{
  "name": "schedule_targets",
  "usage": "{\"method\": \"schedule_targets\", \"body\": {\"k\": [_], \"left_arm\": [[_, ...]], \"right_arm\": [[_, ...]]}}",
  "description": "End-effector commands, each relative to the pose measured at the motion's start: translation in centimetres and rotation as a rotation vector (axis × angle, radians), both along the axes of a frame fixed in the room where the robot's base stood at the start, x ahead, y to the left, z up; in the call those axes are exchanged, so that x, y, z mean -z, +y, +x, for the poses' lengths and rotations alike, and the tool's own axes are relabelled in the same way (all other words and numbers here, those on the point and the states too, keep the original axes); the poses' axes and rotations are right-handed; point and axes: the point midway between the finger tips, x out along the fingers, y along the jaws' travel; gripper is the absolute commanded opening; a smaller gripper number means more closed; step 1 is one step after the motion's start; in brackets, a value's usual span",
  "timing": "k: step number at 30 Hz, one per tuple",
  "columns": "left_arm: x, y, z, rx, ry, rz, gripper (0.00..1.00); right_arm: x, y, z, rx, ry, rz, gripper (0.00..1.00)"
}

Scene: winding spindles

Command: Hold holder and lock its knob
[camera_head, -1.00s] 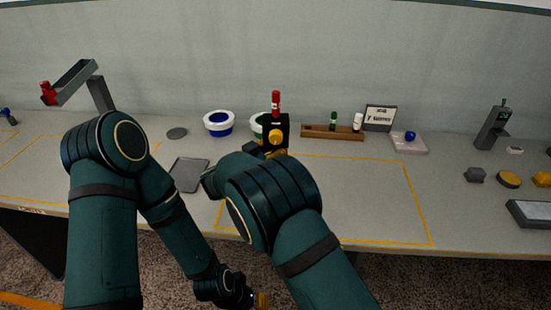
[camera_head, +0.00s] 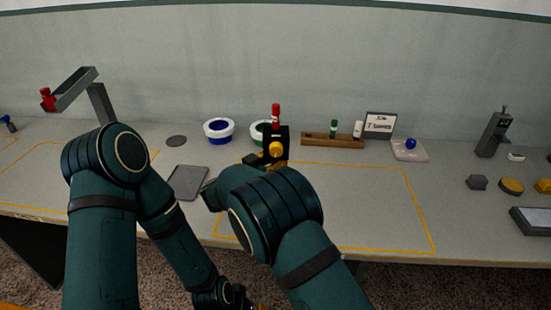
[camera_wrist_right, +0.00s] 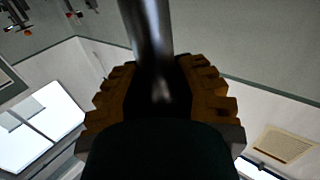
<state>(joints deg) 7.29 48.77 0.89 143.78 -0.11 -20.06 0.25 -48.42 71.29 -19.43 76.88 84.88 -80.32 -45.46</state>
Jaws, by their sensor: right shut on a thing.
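The holder (camera_head: 268,135) is a black block with a round yellow knob (camera_head: 276,149) on its front and a red piece (camera_head: 276,115) standing upright on top. It is near the middle of the bench in the head view. My right gripper (camera_wrist_right: 162,92) is shut on a shiny grey cylinder (camera_wrist_right: 147,30) in the right wrist view; I take this to be part of the holder. In the head view my right arm hides most of that gripper and the holder's underside. My left gripper (camera_head: 246,300) is low at the bottom edge, in front of the bench, its fingertips cut off.
Behind the holder stand a blue-and-white bowl (camera_head: 219,131) and a green-and-white bowl (camera_head: 259,132). A wooden rack (camera_head: 315,139) with small bottles, a sign (camera_head: 379,123) and a grey tray (camera_head: 188,182) are nearby. The yellow-outlined area (camera_head: 370,205) on the right is bare.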

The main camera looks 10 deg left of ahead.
Motion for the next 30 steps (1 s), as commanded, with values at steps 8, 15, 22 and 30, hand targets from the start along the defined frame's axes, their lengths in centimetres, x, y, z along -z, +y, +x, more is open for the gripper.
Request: {"method": "schedule_targets", "body": {"k": [8, 15, 22, 30], "left_arm": [[1.2, 0.0, 0.0, 0.000, 0.000, 0.000, 0.40], [2.0, 0.0, 0.0, 0.000, 0.000, 0.000, 0.40], [2.9, 0.0, 0.0, 0.000, 0.000, 0.000, 0.40], [3.2, 0.0, 0.0, 0.000, 0.000, 0.000, 0.40]], "right_arm": [[2.0, 0.1, 0.0, 0.000, -0.004, 0.000, 0.00], [3.5, 0.1, 0.0, 0.000, -0.003, 0.001, 0.00], [5.1, 0.1, 0.0, 0.001, -0.003, 0.000, 0.00], [5.9, 0.1, 0.0, 0.001, -0.004, 0.000, 0.00]]}}
